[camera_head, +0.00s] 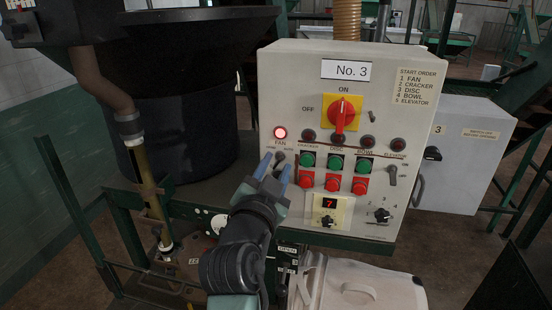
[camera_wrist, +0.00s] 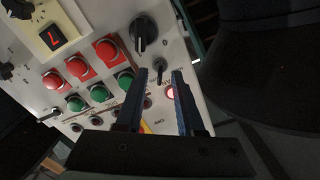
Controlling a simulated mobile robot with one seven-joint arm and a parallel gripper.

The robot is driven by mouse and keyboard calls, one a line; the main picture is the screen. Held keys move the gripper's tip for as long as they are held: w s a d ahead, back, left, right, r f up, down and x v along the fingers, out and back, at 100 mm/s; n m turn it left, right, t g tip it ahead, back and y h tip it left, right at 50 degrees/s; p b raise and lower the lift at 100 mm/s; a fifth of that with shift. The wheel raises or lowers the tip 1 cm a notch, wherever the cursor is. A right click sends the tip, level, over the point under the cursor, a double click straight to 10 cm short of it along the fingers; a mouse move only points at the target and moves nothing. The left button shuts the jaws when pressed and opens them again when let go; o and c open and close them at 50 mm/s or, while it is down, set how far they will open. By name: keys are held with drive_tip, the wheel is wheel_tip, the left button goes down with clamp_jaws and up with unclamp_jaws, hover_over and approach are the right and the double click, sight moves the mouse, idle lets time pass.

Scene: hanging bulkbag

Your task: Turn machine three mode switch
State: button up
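The machine's cream control panel, labelled No. 3 (camera_head: 345,70), faces me. At its left edge, under the lit red fan lamp (camera_head: 280,132), are a small black switch (camera_head: 281,142) and a larger black knob (camera_head: 279,157), with small lettering resembling "AUTO" beside them. I cannot read which is the mode switch. In the wrist view the large knob (camera_wrist: 143,32) and small switch (camera_wrist: 158,67) lie beyond my gripper's fingertips (camera_wrist: 160,73). My gripper (camera_head: 275,163) has its two blue fingers apart and empty, just in front of the panel's left edge. Contact cannot be told.
A red main switch on a yellow plate (camera_head: 340,114), green and red buttons (camera_head: 333,172), a display reading 7 (camera_head: 329,203) and a four-position knob (camera_head: 382,215) share the panel. A dark drum (camera_head: 190,120) stands left. A white container (camera_head: 365,285) sits below.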

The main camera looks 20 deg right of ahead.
drive_tip(key=shift+w+d, duration=0.15)
drive_tip(key=shift+w, duration=0.05)
clamp_jaws()
idle(0.6)
drive_tip(key=n+b, duration=0.1)
drive_tip(key=n, duration=0.4)
drive_tip(key=shift+n, duration=0.4)
drive_tip(key=n, duration=0.5)
drive_tip(key=shift+w+n+p, duration=0.1)
drive_tip(key=shift+n+p, duration=0.25)
drive_tip(key=shift+n, duration=0.35)
